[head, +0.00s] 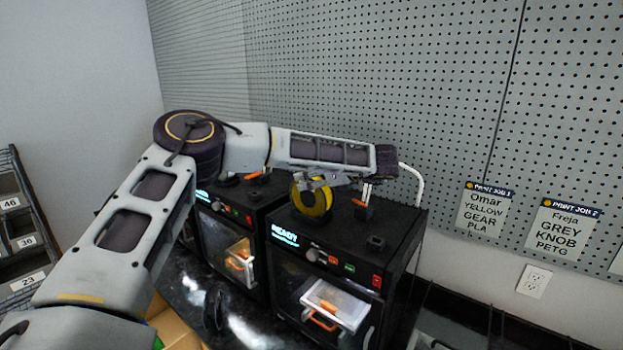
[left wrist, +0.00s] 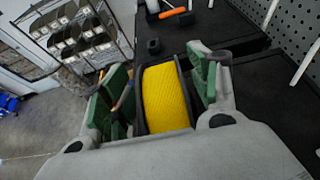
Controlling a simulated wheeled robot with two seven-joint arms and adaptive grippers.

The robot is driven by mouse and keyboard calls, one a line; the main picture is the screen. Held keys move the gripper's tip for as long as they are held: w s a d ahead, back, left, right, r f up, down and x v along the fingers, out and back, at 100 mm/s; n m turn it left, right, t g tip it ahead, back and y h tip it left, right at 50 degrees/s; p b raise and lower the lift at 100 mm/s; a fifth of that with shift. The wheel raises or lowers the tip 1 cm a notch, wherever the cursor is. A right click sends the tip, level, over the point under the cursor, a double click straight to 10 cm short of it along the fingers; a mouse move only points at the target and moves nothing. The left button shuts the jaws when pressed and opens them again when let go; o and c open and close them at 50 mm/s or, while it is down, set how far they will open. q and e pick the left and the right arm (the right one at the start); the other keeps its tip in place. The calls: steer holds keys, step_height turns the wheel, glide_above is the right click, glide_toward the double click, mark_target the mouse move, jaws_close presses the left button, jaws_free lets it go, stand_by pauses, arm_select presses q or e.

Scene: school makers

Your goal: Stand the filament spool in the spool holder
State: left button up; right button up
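The filament spool, yellow with black flanges, shows in the left wrist view (left wrist: 166,98) between green finger pads. In the head view the spool (head: 314,202) stands on edge at the top of the nearer printer, under my wrist. I cannot tell whether the spool touches the printer top, and I cannot clearly make out the spool holder. My right gripper is not in view.
Two black printers stand side by side; the nearer one (head: 330,262) carries a small black block (head: 376,243). A dark round thing (head: 214,308) stands on the bench. A pegboard (head: 420,90) rises behind, and a bin rack (head: 22,230) is at far left.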

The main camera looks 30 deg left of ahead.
arm_select(q)
steer(key=shift+r, duration=0.1)
stand_by(0.3)
steer(key=shift+r, duration=0.1)
steer(key=b+v, duration=0.2)
steer(key=v, duration=1)
steer(key=shift+b, duration=0.3)
stand_by(0.8)
